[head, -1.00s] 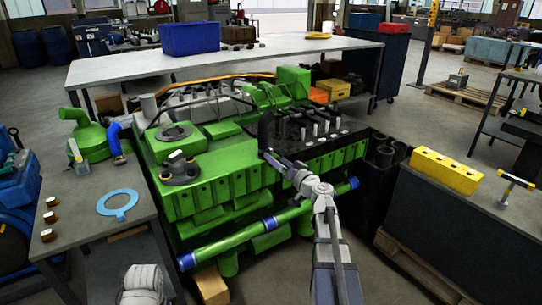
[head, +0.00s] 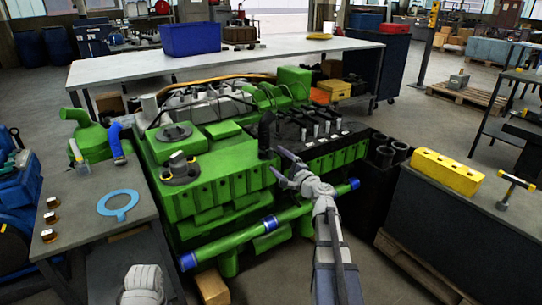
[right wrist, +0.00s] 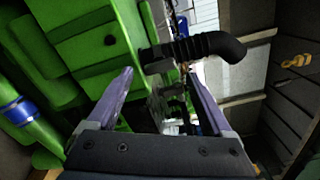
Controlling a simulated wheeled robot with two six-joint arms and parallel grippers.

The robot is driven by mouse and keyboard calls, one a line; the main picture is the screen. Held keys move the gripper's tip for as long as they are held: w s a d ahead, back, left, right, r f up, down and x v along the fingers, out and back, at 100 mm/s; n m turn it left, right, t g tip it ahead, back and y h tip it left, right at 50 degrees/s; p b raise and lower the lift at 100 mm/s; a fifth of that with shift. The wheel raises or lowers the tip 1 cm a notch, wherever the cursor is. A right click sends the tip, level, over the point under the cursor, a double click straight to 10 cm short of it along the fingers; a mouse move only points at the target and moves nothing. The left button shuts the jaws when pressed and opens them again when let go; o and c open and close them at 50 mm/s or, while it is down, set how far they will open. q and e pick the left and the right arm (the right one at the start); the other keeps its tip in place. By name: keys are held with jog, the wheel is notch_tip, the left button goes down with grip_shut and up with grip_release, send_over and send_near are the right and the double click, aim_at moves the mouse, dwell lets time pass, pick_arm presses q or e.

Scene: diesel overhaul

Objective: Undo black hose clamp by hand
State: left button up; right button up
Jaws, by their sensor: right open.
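A black ribbed elbow hose (head: 266,131) stands up from the near side of the green engine (head: 215,180). In the right wrist view the hose (right wrist: 205,48) lies beyond the fingertips, its bent end to the right. I cannot make out the clamp clearly; the hose's lower end is dark against the engine. My right gripper (head: 275,161) is open and empty, just below and in front of the hose and apart from it. In the right wrist view, its two fingers (right wrist: 160,75) are spread with a gap between them.
A green pipe with blue bands (head: 295,214) runs along the engine's near side. A yellow block (head: 446,170) sits on the right bench. A long workbench (head: 130,68) stands behind the engine.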

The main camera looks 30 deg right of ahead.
aim_at(272, 155)
jog(key=m, duration=1.3)
jog(key=shift+m, duration=0.4)
jog(key=shift+w+a, duration=0.15)
jog(key=shift+w, duration=2.35)
grip_shut()
